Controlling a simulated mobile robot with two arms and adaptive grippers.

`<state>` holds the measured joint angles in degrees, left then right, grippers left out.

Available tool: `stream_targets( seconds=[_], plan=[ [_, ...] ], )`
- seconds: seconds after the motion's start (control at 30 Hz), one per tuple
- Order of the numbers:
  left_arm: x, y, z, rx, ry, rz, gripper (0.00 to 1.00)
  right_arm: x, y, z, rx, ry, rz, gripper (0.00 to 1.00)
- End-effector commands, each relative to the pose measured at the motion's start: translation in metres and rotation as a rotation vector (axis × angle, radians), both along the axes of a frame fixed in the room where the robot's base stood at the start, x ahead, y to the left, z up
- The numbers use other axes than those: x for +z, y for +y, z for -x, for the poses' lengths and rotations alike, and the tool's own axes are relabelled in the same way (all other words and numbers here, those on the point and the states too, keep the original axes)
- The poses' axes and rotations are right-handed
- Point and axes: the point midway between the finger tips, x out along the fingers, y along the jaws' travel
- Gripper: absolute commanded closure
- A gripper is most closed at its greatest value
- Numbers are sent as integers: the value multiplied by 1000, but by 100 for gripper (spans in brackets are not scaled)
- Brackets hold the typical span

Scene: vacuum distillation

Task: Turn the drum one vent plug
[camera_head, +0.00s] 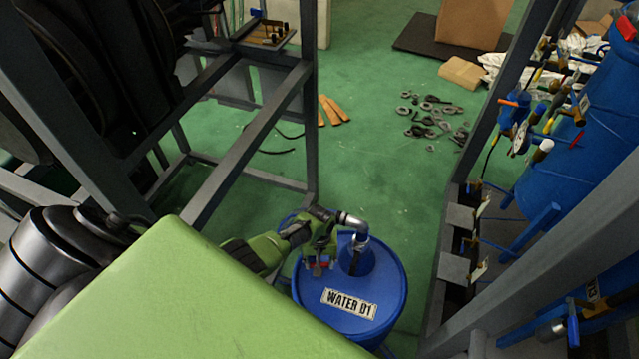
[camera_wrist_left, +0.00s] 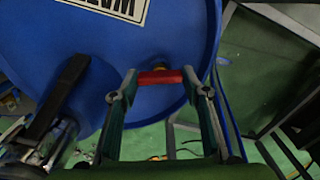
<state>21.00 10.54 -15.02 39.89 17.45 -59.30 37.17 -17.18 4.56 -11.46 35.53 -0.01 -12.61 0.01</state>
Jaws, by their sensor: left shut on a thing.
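The blue drum (camera_head: 338,315) stands on the green floor at the lower middle of the head view, with a white label reading "WATER 01". My left gripper (camera_head: 318,264) is over the drum's left part. In the left wrist view the drum top (camera_wrist_left: 150,45) fills the upper part. There my left gripper (camera_wrist_left: 160,80) has its two fingers shut on the ends of a red bar-like handle, the vent plug (camera_wrist_left: 158,77), near the drum's rim. A small brass-coloured part shows just behind the handle. My right gripper is in neither view.
A metal elbow pipe (camera_head: 352,221) rises from the drum top beside my gripper. A grey frame (camera_head: 255,135) stands at the left. Blue equipment with valves (camera_head: 590,150) stands at the right. Several rings and fittings (camera_head: 432,118) lie on the open green floor.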

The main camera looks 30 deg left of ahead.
Motion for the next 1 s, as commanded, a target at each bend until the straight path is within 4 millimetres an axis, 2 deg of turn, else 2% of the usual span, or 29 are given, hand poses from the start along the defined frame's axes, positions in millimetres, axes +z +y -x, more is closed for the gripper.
stream_targets(
  seconds=[0.3,0.83,0.87,0.9,1.0],
  plan=[
    [-1,-1,1,118,2,2,79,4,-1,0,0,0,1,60],
    [-1,0,1,138,2,0,79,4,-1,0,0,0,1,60],
    [-1,0,1,138,1,0,52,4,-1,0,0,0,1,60],
    [-1,0,1,138,1,0,42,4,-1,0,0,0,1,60],
    [-1,0,1,138,1,0,40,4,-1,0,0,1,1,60]
  ],
)
